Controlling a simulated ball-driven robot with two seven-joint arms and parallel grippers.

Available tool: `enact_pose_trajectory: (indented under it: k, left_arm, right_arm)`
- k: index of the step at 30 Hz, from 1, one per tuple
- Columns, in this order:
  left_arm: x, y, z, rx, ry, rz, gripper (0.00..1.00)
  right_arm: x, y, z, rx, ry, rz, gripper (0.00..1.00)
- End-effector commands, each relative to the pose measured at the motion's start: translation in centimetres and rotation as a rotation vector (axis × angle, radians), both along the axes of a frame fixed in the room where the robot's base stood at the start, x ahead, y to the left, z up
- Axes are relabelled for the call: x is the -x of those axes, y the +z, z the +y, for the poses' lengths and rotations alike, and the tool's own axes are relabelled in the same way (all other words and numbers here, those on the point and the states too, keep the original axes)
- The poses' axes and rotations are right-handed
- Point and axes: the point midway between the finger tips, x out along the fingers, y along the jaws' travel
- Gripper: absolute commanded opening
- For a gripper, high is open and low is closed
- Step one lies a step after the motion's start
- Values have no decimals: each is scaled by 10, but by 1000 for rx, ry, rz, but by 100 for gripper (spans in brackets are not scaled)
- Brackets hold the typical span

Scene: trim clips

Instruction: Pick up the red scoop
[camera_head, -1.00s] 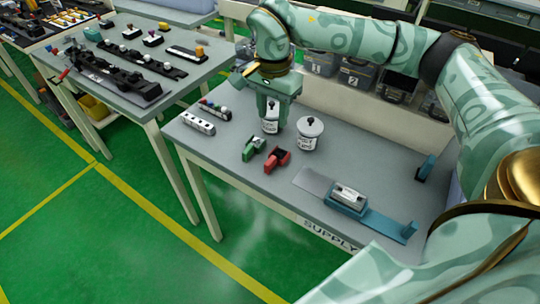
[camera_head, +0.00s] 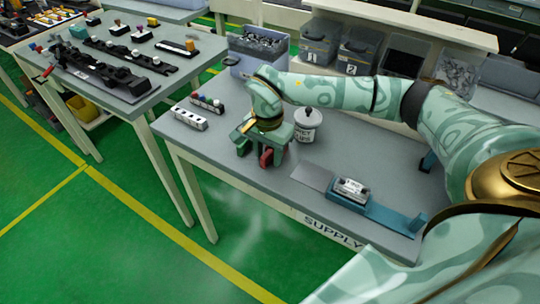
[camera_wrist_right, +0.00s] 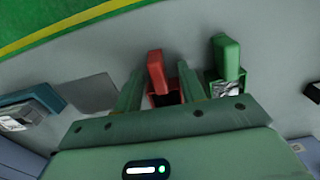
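The red scoop (camera_head: 266,159) lies on the grey supply table, partly covered by my right gripper (camera_head: 262,150) in the head view. In the right wrist view the red scoop (camera_wrist_right: 156,72) sits between the two fingers of my right gripper (camera_wrist_right: 160,90), with a finger on each side. The fingers look spread, with gaps beside the scoop, so the gripper appears open and not gripping it. The scoop's lower part is hidden by the gripper body. My left gripper is not in view.
A green scoop (camera_wrist_right: 226,58) lies close beside the right finger. A lidded white jar (camera_head: 308,128) stands behind the gripper. A blue fixture (camera_head: 372,211) with a silver-white block is at the right. A white holed block (camera_head: 188,118) lies at the left. The table's front edge is near.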

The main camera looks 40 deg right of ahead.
Motion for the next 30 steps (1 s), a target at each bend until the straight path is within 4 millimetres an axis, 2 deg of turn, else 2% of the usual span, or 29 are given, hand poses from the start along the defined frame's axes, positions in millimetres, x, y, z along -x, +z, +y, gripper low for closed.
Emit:
enact_pose_trajectory:
  k: [6, 10, 11, 23, 26, 29, 30]
  left_arm:
    - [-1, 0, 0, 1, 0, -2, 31]
    - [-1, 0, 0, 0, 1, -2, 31]
    - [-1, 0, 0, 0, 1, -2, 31]
    - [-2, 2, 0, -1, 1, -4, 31]
    - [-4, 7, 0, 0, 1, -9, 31]
    - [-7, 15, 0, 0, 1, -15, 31]
    - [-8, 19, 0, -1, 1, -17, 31]
  right_arm:
    - [0, 0, 0, 0, 1, -1, 40]
    - [0, 0, 0, 0, 1, -1, 4]
    - [0, 0, 0, 0, 1, -1, 0]
    - [-1, 6, 0, 0, 1, -3, 0]
    - [-1, 17, 0, 0, 1, -4, 0]
    - [-1, 41, 0, 0, 2, -9, 0]
    - [6, 49, 7, -2, 7, -7, 0]
